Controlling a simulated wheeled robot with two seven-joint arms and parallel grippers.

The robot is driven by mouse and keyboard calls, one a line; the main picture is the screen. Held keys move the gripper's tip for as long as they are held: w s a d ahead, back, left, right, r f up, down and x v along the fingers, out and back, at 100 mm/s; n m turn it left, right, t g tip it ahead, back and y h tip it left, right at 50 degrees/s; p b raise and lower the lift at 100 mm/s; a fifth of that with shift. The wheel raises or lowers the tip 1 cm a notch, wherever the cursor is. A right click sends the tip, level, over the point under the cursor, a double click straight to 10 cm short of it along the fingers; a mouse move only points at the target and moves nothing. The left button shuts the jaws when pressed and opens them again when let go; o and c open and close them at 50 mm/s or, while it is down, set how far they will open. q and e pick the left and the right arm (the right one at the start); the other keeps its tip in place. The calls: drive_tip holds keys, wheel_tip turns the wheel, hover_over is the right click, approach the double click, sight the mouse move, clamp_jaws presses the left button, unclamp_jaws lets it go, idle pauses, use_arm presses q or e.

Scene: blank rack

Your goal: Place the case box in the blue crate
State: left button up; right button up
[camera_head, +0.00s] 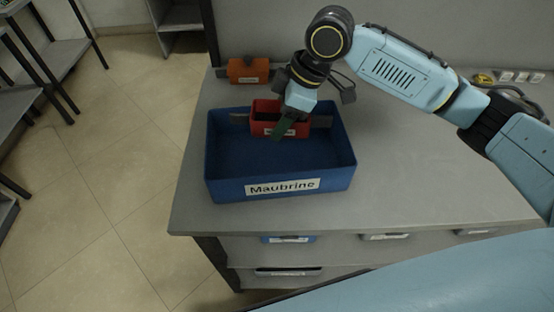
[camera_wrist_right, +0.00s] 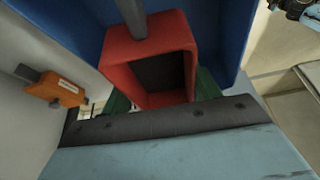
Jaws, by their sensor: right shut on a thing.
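The red box (camera_head: 263,128), open-topped with a pale label and grey bars at its sides, is the likely case box; its label is too small to read. It shows against the back inside of the blue crate (camera_head: 225,187), labelled "Maubrine". I cannot tell whether it touches the crate floor. My right gripper (camera_head: 284,127) points down at it, shut on it. In the right wrist view, green fingertips show on either side of the red box (camera_wrist_right: 120,60), with blue crate walls (camera_wrist_right: 232,30) around it. My left gripper is not in view.
An orange box (camera_head: 248,71) with a label stands on the grey table (camera_head: 410,185) behind the crate. Small items (camera_head: 505,76) lie at the far right. Labelled bins (camera_head: 288,238) sit on the shelf below. The front of the crate is empty, and the table to its right is clear.

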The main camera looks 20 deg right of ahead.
sight(270, 156)
drive_tip(key=shift+w+a+n+g, duration=0.3)
drive_tip(key=shift+a+n, duration=0.1)
drive_tip(key=shift+n, duration=0.4)
drive_tip(key=shift+f, duration=0.15)
wheel_tip(270, 156, down, 10)
drive_tip(key=shift+s+r+b, duration=0.1)
drive_tip(key=shift+r+b, duration=0.05)
drive_tip(key=shift+b, duration=0.45)
drive_tip(key=o, duration=1)
drive_tip(key=p+v, duration=0.1)
drive_tip(key=v, duration=1.1)
drive_tip(key=shift+r, duration=0.1)
